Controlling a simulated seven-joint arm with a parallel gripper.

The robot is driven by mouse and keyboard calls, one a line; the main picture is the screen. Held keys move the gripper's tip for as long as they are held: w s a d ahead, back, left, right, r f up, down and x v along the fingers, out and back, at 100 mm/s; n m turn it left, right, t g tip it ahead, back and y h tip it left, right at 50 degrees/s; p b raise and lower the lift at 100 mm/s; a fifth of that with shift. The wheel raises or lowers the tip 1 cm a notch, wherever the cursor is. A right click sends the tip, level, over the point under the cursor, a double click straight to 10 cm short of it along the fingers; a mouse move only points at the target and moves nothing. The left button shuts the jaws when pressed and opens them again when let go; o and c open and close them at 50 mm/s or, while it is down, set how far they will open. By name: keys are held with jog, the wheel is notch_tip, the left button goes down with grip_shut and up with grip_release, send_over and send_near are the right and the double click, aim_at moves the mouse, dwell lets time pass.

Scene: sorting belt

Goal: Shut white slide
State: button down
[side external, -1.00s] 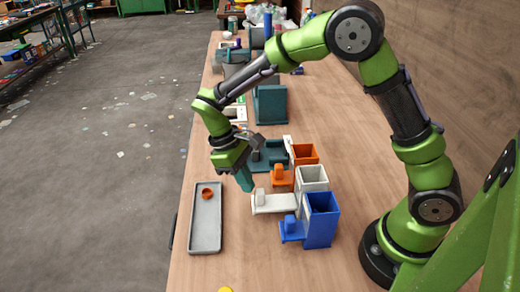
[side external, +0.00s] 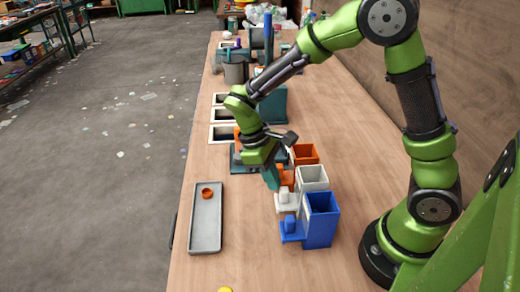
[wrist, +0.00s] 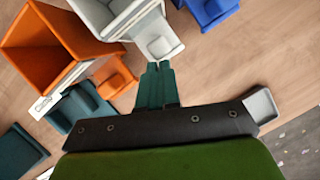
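The white slide (side external: 286,202) with its raised knob sticks out a short way from the front of the white box (side external: 313,175). In the wrist view the slide (wrist: 158,40) lies just ahead of my fingertips, with its inner end at the white box (wrist: 108,14). My gripper (side external: 273,182) has its teal fingers together, with nothing between them. In the wrist view the fingertips (wrist: 158,66) are at the slide's outer end, touching it or very close; I cannot tell which.
An orange box (side external: 304,153) with an orange slide (side external: 284,177) stands behind the white one, and a blue box (side external: 321,222) with a blue slide (side external: 291,231) in front. A grey tray (side external: 206,230) holding a small orange piece (side external: 207,193) lies left. Bare table separates tray and boxes.

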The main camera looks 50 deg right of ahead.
jog(key=shift+s+d+f, duration=0.1)
jog(key=shift+s+f, duration=0.05)
jog(key=shift+s, duration=0.05)
jog(key=w+a+r, duration=0.3)
jog(key=w+r, duration=0.5)
jog(key=r, duration=0.2)
jog(key=s+d+r+m+t+y, duration=0.1)
jog(key=s+d+r+m+t, duration=0.1)
jog(key=s+t, duration=0.3)
jog(key=s+d+r+m+t+y, duration=0.2)
jog(key=s+r+m+t, duration=0.3)
jog(key=s, duration=0.5)
jog(key=shift+s+d+r+m+t, duration=0.2)
jog(key=shift+d+m+t, duration=0.1)
jog(key=shift+d+t, duration=0.25)
